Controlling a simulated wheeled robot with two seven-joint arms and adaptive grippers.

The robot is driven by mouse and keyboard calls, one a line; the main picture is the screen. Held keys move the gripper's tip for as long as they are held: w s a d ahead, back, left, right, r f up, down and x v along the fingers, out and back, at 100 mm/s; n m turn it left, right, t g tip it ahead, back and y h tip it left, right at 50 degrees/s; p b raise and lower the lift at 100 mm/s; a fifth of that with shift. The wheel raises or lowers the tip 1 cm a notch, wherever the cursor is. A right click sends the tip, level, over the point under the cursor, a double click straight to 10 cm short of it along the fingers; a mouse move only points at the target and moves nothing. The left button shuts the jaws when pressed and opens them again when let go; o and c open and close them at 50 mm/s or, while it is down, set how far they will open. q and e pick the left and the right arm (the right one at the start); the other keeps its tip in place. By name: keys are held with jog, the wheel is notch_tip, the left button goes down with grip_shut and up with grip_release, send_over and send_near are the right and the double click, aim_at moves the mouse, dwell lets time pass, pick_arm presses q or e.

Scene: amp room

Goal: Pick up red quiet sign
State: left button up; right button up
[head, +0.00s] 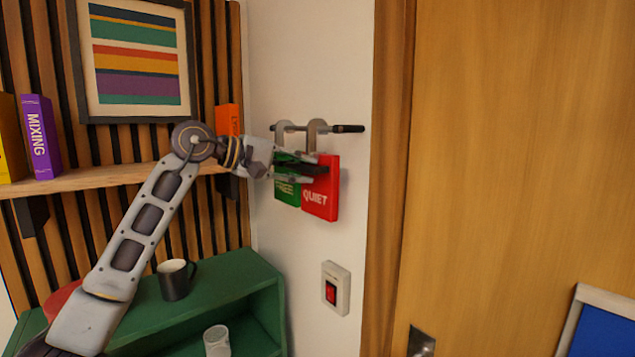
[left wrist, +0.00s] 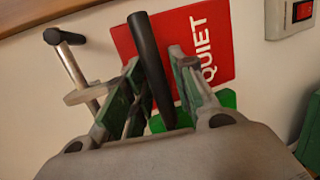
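The red QUIET sign (head: 322,200) hangs from a hook on a short wall rail, right of a green sign (head: 287,191). In the left wrist view the red sign (left wrist: 213,62) fills the space behind the fingers. My left gripper (head: 322,168) is in front of the sign's upper part and hides some of it. In the left wrist view, a dark bar (left wrist: 149,55) in front of the red sign stands between the two fingers of my left gripper (left wrist: 156,60). A narrow gap shows beside the bar, so the fingers look open around it. My right gripper is not in view.
The rail (head: 348,128) has a dark end. A red wall switch (head: 331,292) is below the signs, and a wooden door (head: 510,150) is to the right. A dark mug (head: 174,281) stands on a green cabinet (head: 228,277). A wooden shelf (head: 100,178) is at left.

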pick_arm(q)
grip_shut()
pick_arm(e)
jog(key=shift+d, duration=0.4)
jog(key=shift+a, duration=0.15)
